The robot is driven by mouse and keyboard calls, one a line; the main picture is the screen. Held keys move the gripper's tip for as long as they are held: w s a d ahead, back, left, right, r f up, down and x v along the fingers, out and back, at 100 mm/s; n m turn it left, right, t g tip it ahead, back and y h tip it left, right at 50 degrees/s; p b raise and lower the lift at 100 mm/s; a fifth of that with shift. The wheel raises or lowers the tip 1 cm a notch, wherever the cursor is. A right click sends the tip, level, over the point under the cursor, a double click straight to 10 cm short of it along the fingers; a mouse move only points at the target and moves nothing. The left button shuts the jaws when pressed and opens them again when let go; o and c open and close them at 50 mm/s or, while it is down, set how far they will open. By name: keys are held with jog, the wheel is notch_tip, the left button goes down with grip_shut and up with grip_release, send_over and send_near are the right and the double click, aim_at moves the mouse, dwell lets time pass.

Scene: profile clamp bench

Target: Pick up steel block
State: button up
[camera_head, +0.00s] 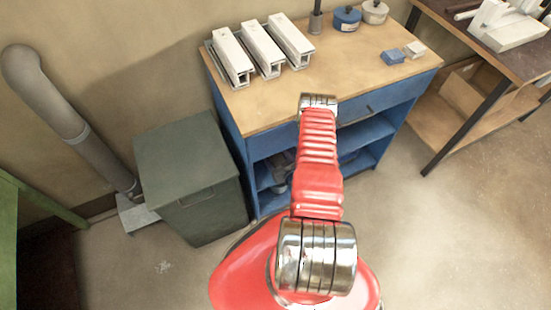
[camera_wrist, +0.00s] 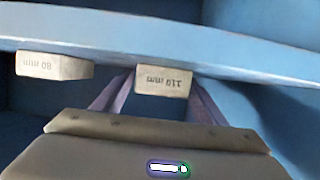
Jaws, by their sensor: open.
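No block is plainly steel. In the head view a small light grey block (camera_head: 415,49) sits on the wooden bench top at the right, beside a small blue block (camera_head: 393,57). My arm reaches toward the bench's front edge, and its end is hidden there behind my own links. Neither small block can be made out in the wrist view.
Three white profiles (camera_head: 262,48) lie in holders on the bench (camera_head: 340,85). A blue tin (camera_head: 347,19) and a beige tin (camera_head: 375,12) stand at the back. Pale pieces marked "80 mm" (camera_wrist: 54,65) and "110 mm" (camera_wrist: 164,80) show upside down. A green bin (camera_head: 190,165) stands left.

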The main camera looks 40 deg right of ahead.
aim_at(276, 156)
jog(key=shift+c, duration=0.5)
jog(key=shift+w, duration=0.1)
grip_shut()
dwell(0.6)
jog(key=shift+r, duration=0.15)
jog(key=shift+r, duration=4.85)
